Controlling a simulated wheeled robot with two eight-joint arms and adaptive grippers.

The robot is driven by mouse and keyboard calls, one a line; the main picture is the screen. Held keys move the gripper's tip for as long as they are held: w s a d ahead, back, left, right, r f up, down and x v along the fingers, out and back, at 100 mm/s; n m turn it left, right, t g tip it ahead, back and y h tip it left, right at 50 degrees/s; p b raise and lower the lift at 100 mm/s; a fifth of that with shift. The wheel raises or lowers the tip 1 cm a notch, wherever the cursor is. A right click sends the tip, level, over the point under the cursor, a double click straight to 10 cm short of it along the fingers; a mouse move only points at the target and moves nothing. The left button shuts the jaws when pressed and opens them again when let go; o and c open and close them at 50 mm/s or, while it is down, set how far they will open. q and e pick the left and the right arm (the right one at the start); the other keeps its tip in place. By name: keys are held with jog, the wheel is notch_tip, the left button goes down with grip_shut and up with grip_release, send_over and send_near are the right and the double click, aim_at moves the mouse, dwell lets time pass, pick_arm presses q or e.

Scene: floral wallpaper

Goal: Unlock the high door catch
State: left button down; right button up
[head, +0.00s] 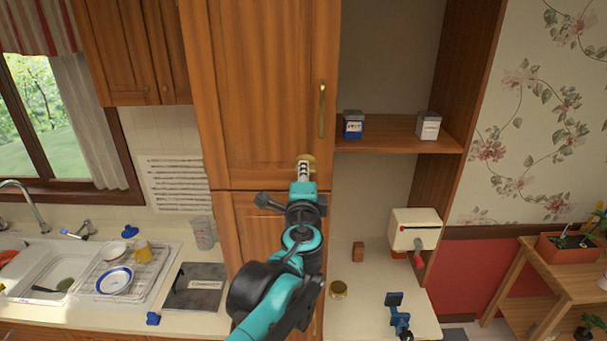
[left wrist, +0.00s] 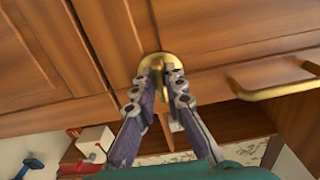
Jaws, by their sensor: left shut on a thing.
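The tall wooden cupboard door (head: 262,85) fills the middle of the head view. A round brass catch (head: 310,158) sits near its lower right corner; it also shows in the left wrist view (left wrist: 158,62). My left gripper (head: 304,165) is at the catch, its two fingers shut on it. In the left wrist view, the fingertips (left wrist: 160,72) meet the brass piece and hide part of it. The upper door appears closed. My right gripper is in neither view.
A brass handle (head: 322,110) stands just above the catch. Right of the cupboard, a shelf (head: 385,132) holds a blue container (head: 353,124) and a white one (head: 428,125). Sink and dish rack (head: 150,268) lie left.

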pick_arm(q)
jog(key=shift+n, duration=0.6)
jog(key=c, duration=1.6)
grip_release()
jog(key=shift+s, duration=0.1)
jog(key=s, duration=1.2)
jog(key=shift+f, duration=0.1)
